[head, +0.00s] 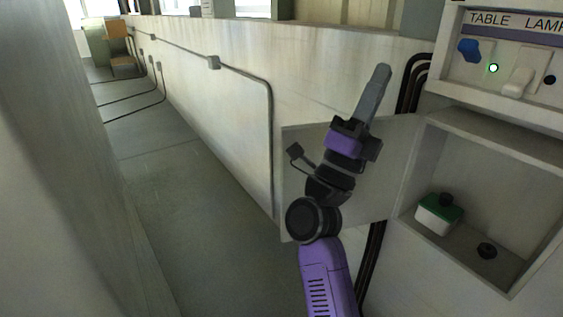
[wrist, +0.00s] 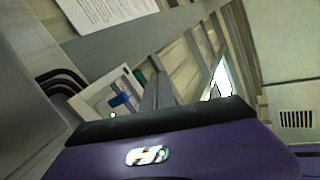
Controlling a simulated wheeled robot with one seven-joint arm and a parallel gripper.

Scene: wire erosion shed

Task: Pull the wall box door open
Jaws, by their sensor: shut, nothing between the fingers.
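The wall box (head: 470,205) is a pale recess in the wall at the right of the head view. Its grey door (head: 385,190) stands swung wide open to the left, joined at the box's left edge. My gripper (head: 379,80) is shut and empty, pointing up with its fingertips above the door's top edge. My wrist and arm hide part of the door. Whether my arm touches the door I cannot tell. The fingers also show in the wrist view (wrist: 157,92). The door is not clearly seen there.
Above is a "TABLE LAMP" panel (head: 510,60) with a blue switch, lit green lamp and white switch.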

